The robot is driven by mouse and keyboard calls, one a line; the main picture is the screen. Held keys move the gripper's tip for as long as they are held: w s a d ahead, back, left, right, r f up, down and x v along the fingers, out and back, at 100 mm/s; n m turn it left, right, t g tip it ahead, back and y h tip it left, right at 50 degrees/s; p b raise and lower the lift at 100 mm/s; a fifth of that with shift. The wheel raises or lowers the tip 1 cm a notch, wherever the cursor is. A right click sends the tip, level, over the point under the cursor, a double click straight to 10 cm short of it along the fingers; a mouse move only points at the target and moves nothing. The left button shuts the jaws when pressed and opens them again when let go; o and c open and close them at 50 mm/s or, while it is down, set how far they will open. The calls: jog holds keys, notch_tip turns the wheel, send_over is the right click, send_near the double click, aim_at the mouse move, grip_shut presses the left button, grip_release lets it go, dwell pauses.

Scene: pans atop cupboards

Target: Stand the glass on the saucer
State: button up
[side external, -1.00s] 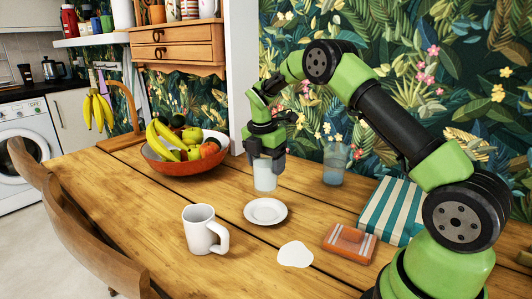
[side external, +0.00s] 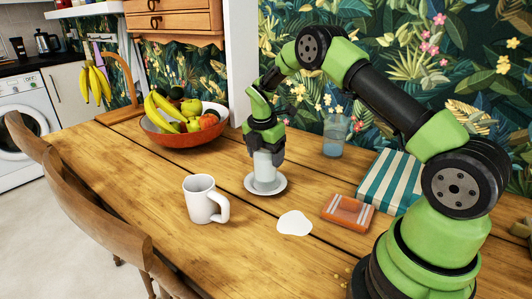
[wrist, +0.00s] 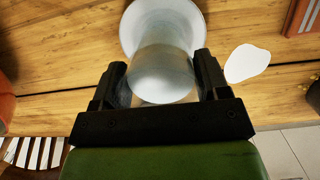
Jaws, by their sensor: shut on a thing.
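My gripper (side external: 265,150) is shut on a clear, pale glass (side external: 265,170), with a finger on each side of it. The glass is upright over the middle of the white saucer (side external: 283,186), its base at the saucer's surface or very close above it; I cannot tell if they touch. In the wrist view the glass (wrist: 163,75) is between the fingers, and the saucer (wrist: 129,35) shows beyond it, partly hidden by the glass.
A white mug (side external: 201,202) stands left of the saucer, and a white flat patch (side external: 294,222) lies in front. A bluish glass (side external: 335,135), an orange box (side external: 347,212) and a striped book (side external: 388,182) are to the right. A fruit bowl (side external: 180,138) is behind left.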

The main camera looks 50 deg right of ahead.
jog(key=shift+f, duration=0.9)
jog(key=o, duration=1.2)
jog(key=shift+o, duration=0.2)
jog(key=s+a+r+m+t, duration=0.1)
jog(key=s+a+r+m, duration=0.15)
jog(key=r, duration=0.65)
jog(key=s+a+r+m+t, duration=0.1)
jog(key=a+r+m, duration=0.25)
jog(key=r, duration=0.55)
jog(key=s+a+r+m+t+y, duration=0.2)
jog(key=s+a+r+m, duration=0.3)
jog(key=s+a+r, duration=0.15)
jog(key=s+a+m+t+y, duration=0.1)
jog(key=s+a+m, duration=0.1)
jog(key=s+m, duration=0.3)
jog(key=s+a+m+t, duration=0.2)
jog(key=s+m, duration=0.4)
jog(key=s, duration=0.3)
jog(key=shift+s+a+r+y, duration=0.2)
jog(key=shift+a+r+y, duration=0.1)
jog(key=shift+a+y, duration=0.15)
